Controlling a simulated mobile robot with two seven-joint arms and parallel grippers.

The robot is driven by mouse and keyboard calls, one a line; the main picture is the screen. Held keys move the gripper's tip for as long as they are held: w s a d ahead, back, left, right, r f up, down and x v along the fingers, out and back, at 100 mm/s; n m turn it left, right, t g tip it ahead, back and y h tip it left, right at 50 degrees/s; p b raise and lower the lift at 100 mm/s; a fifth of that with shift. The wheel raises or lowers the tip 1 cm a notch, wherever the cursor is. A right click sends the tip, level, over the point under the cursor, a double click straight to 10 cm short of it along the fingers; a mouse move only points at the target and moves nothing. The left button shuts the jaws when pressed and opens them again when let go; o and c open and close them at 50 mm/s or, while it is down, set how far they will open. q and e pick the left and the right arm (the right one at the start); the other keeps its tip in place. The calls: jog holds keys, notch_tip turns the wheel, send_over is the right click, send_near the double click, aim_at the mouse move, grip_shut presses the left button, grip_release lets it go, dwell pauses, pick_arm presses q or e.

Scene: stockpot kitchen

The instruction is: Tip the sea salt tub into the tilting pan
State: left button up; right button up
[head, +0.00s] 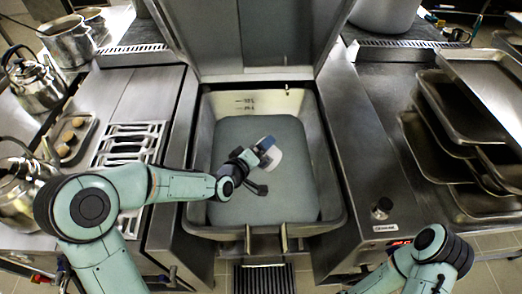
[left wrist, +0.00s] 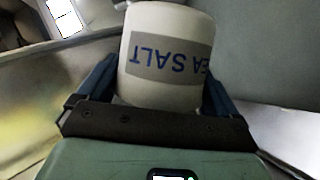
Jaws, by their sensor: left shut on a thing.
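The sea salt tub (head: 271,160) is white, small in the head view, and held over the tilting pan. In the left wrist view the tub (left wrist: 165,25) fills the top middle, its grey band with blue "SEA SALT" lettering upside down. My left gripper (head: 262,152) is shut on it, with blue fingers on both sides in the left wrist view (left wrist: 160,85). The tub looks tilted in the head view; its mouth and contents cannot be made out. The tilting pan (head: 212,150) has pale walls, a grey flat inside and a raised lid (head: 255,40). My right gripper is out of view.
Stacked metal trays (head: 440,140) lie on the right counter. A control knob (head: 381,207) is at the right front. On the left are kettles (head: 35,82), a tray of brown items (head: 72,138) and a white slotted rack (head: 130,143). The space above the pan is open.

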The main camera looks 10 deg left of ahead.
pick_arm(q)
jog(key=shift+w+a+n+h+p, duration=0.3)
jog(key=shift+n+h+p, duration=0.1)
jog(key=shift+n+p, duration=0.15)
jog(key=shift+a+f+n, duration=0.15)
jog(key=shift+n, duration=0.2)
jog(key=shift+a+f+n+h, duration=0.2)
jog(key=shift+f+n+h, duration=0.1)
jog(key=shift+n+h, duration=0.1)
jog(key=shift+a+f+n+h, duration=0.1)
jog(key=shift+a+n+h, duration=0.15)
jog(key=shift+n, duration=0.25)
jog(key=shift+s+a+n+t+h+p, duration=0.15)
jog(key=shift+a+n+t+h+p, duration=0.05)
jog(key=shift+n+t+h+p, duration=0.25)
jog(key=shift+a+n, duration=0.15)
jog(key=shift+n, duration=0.2)
jog(key=shift+w+a+f+n+t+h+p, duration=0.15)
jog(key=shift+a+n+t+h+p, duration=0.3)
jog(key=shift+n, duration=0.65)
jog(key=shift+w+a+f+n+t+h+p, duration=0.1)
jog(key=shift+a+n+t+h+p, duration=0.3)
jog(key=shift+n, duration=0.7)
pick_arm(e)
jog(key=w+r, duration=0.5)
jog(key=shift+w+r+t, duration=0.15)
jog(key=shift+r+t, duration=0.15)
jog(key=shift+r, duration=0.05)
pick_arm(q)
jog(key=shift+s, duration=0.1)
